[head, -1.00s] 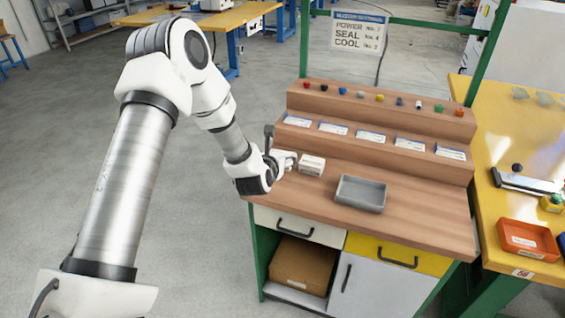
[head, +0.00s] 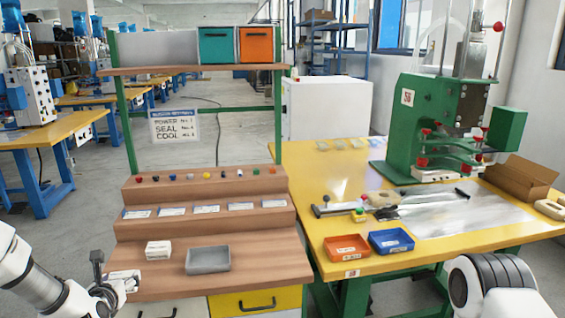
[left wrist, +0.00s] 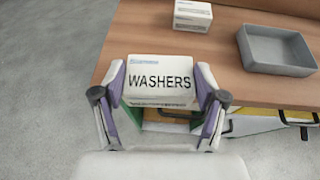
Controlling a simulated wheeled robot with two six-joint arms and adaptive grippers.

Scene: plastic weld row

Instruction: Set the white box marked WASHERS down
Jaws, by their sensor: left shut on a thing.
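The white box marked WASHERS (left wrist: 160,82) is between the two fingers of my left gripper (left wrist: 159,100) in the left wrist view, its label facing up. In the head view my left gripper (head: 118,286) is at the front left corner of the wooden bench (head: 230,280), shut on this box (head: 125,275). The box overlaps the bench's front edge in the wrist view; I cannot tell whether it touches the wood. My right gripper is out of view.
A second white box (head: 158,250) stands on the bench, left of an empty grey tray (head: 208,260). Stepped shelves with labels (head: 205,209) and small coloured parts rise behind. Bare wood lies in front of the tray. A yellow table (head: 330,205) stands to the right.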

